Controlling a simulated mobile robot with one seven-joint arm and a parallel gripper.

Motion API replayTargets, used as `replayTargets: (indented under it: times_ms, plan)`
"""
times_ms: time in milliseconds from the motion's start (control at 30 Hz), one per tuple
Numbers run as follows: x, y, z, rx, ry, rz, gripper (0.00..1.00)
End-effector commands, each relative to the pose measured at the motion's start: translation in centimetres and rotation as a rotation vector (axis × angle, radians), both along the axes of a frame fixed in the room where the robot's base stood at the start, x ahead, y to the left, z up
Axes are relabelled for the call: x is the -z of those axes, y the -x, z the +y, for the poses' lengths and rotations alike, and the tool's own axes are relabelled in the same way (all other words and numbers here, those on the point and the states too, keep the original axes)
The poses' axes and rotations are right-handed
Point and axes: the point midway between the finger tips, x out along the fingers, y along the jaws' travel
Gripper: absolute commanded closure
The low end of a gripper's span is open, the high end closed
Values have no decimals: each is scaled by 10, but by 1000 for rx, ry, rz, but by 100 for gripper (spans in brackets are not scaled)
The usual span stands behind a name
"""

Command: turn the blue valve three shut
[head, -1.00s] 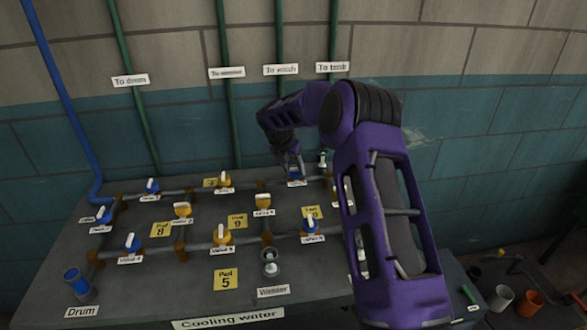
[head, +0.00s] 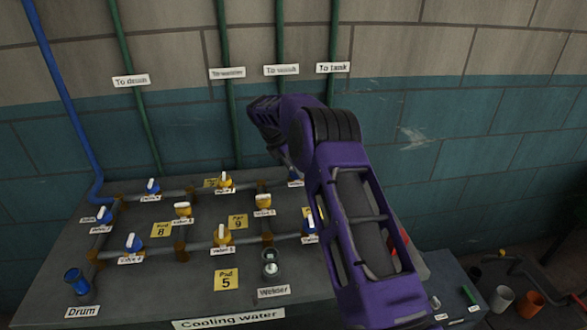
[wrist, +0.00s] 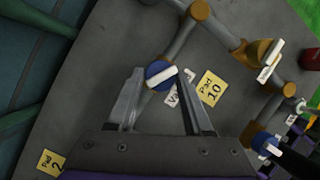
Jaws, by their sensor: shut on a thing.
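In the wrist view, a round blue valve (wrist: 158,76) with a white bar handle sits on a grey pipe, between my gripper's fingertips (wrist: 161,75). My gripper is shut on this valve, one finger on each side. The label beside it is partly covered by the right finger, so its number cannot be read. The yellow Pad 10 plate (wrist: 211,88) lies just right of it. In the head view my arm hides the gripper and most of this valve at the back right of the panel.
Other blue valves (head: 133,243) and yellow valves (head: 222,235) stand along the pipes on the grey panel (head: 130,292). A blue drum cup (head: 77,281) is front left, and a small grey cup (head: 270,262) is front centre. Green pipes (head: 228,110) climb the back wall.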

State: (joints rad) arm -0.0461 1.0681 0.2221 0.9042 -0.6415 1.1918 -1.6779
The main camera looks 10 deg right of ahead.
Motion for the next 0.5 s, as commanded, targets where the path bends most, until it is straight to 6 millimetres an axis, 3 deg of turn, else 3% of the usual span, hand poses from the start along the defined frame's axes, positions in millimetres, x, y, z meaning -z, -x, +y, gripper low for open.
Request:
replayTargets:
  times_ms: [200, 500]
  plan:
    - [1, -2, 1, 190, 0, -1, 100]
    - [1, -3, 1, 333, -1, -1, 100]
